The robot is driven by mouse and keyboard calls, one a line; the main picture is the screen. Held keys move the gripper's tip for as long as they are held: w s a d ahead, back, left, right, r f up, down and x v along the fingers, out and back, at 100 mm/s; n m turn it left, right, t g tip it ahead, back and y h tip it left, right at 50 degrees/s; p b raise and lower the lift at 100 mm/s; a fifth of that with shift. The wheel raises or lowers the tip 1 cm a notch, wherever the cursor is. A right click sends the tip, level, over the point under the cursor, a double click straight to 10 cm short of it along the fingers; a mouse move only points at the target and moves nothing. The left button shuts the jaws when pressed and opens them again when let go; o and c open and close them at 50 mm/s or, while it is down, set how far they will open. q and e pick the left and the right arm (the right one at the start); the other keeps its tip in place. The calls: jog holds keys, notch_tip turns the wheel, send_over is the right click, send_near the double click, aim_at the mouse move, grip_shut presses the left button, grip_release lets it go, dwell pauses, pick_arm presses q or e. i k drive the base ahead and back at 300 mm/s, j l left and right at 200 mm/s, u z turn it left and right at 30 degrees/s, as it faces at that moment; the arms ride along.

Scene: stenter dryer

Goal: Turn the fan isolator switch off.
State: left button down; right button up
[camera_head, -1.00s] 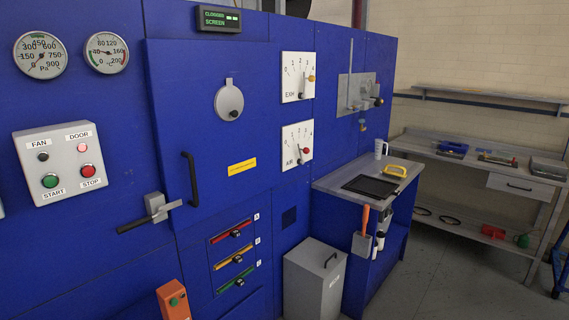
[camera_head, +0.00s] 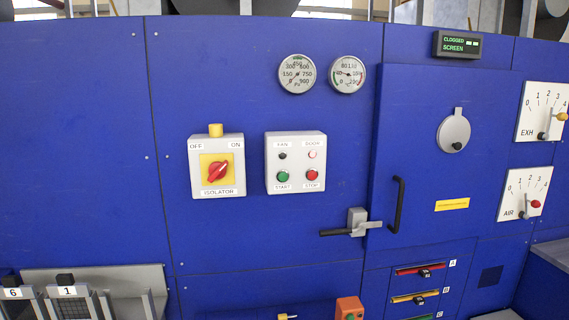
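The fan isolator switch (camera_head: 216,166) is a light grey box on the blue panel, left of centre in the head view. It has a red rotary knob (camera_head: 218,170) on a yellow plate, with OFF marked at upper left and ON at upper right. The knob sits tilted, its upper end toward the upper right, on the ON side. A yellow piece (camera_head: 215,130) stands on top of the box. Neither of my grippers is in the view.
Right of the isolator is a box with FAN and DOOR lamps and START and STOP buttons (camera_head: 295,163). Two gauges (camera_head: 322,75) sit above it. A door latch (camera_head: 351,224) sticks out at lower right. A grey rack (camera_head: 95,283) with numbered holders stands at lower left.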

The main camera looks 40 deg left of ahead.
aim_at(218, 170)
jog(key=u, duration=1.65)
